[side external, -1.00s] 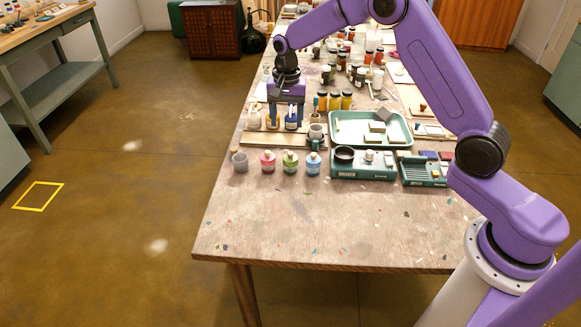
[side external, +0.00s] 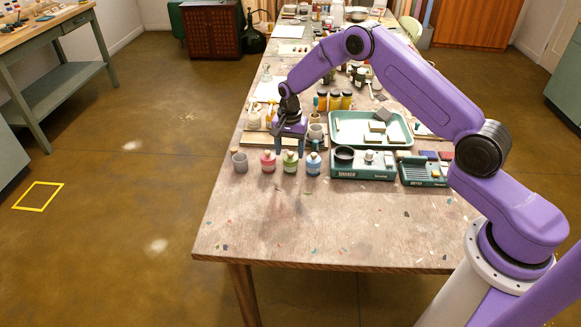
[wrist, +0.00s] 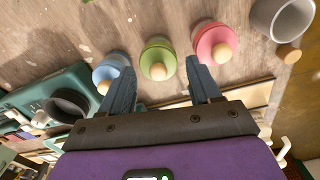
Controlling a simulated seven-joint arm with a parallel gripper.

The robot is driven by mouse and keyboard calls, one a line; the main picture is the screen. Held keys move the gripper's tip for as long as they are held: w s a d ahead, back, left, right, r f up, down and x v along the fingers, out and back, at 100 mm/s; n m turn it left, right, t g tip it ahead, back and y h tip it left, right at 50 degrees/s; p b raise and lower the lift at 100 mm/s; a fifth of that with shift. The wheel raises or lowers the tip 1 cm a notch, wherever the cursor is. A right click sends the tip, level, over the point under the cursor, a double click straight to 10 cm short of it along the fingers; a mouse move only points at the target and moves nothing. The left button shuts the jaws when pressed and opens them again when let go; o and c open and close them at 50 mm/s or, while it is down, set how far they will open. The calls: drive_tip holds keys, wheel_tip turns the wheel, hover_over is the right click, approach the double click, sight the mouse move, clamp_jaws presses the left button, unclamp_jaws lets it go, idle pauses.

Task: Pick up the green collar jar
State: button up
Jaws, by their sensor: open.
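The green collar jar (side external: 290,164) stands upright on the table in a row, between a jar with a pinkish-red collar (side external: 268,163) and one with a blue collar (side external: 313,165). In the wrist view the green jar (wrist: 157,58) has a round tan stopper and shows between the two fingertips. My gripper (side external: 291,150) is open and empty, just above and behind the green jar. Its fingers point down; in the wrist view my gripper (wrist: 159,70) has one finger near the blue jar (wrist: 112,70) and the other near the red jar (wrist: 212,42). I see no contact with the green jar.
A grey cup (side external: 240,163) stands left of the row. A teal box (side external: 350,172) stands close on the right, with a teal tray (side external: 338,116) behind it. A wooden board (side external: 262,142) lies behind the jars. The table front is clear.

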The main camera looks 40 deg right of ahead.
sight(291, 165)
drive_tip(key=shift+d+f, duration=0.2)
drive_tip(key=shift+f, duration=2.75)
drive_tip(key=c, duration=0.9)
